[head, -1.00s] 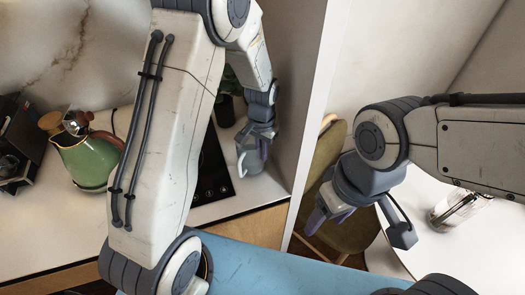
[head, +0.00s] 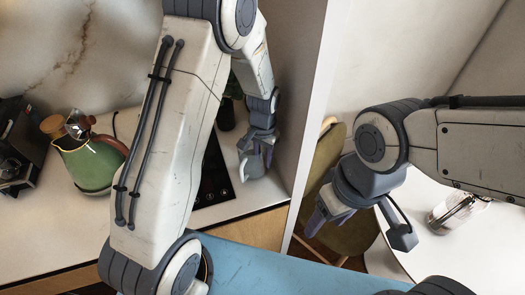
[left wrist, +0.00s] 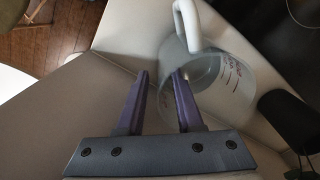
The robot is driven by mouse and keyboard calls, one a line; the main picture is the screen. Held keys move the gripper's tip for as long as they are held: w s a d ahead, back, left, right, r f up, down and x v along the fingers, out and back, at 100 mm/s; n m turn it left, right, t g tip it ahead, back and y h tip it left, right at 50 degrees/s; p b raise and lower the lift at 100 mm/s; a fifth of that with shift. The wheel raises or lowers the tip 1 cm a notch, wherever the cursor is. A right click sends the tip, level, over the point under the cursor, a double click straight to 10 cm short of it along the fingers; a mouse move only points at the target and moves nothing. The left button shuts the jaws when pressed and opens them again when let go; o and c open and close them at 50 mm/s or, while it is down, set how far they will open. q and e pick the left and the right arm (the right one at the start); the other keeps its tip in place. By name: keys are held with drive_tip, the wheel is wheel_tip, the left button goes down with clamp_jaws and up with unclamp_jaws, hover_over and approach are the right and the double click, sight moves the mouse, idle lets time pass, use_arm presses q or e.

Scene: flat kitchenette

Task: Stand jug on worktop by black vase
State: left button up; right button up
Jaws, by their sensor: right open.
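The jug (head: 254,164) is a clear measuring jug with a pale handle. It stands on the worktop (head: 40,235) at the right end, beside the hob; the left wrist view shows its rim, handle and red markings (left wrist: 235,75). The black vase (head: 226,114) stands behind it, partly hidden by my arm; a black round object, likely this vase, shows in the left wrist view (left wrist: 288,118). My left gripper (head: 262,142) is at the jug, its fingers (left wrist: 160,76) apart, the right one overlapping the jug's side. My right gripper (head: 322,212) is open and empty, away from the worktop.
A green kettle (head: 92,165) and a black machine (head: 20,145) stand at the worktop's left. The dark hob (head: 214,175) lies partly behind my left arm. A pale partition (head: 308,130) bounds the worktop at the right. A round white table (head: 450,250) holds a glass item (head: 458,210).

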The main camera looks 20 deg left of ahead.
use_arm(q)
drive_tip(key=shift+r+b, duration=0.3)
drive_tip(key=shift+r, duration=0.15)
wheel_tip(320, 180, up, 11)
drive_tip(key=b, duration=0.2)
drive_tip(key=shift+r+b, duration=0.1)
drive_tip(key=shift+b, duration=0.2)
drive_tip(key=s+a+f+n+t, duration=0.35)
drive_tip(key=s+a, duration=0.25)
drive_tip(key=s, duration=0.4)
drive_tip(key=s+d+r+m+g+b, duration=0.1)
drive_tip(key=s+d+r+m, duration=0.1)
drive_tip(key=s+d, duration=0.5)
drive_tip(key=s+d+r+m+g+h+b, duration=0.1)
drive_tip(key=s+d+r+m+g, duration=0.1)
drive_tip(key=s+d+m, duration=0.3)
drive_tip(key=shift+s+d+r, duration=0.25)
drive_tip(key=shift+s+d, duration=0.8)
drive_tip(key=shift+s, duration=0.05)
drive_tip(key=shift+g, duration=0.25)
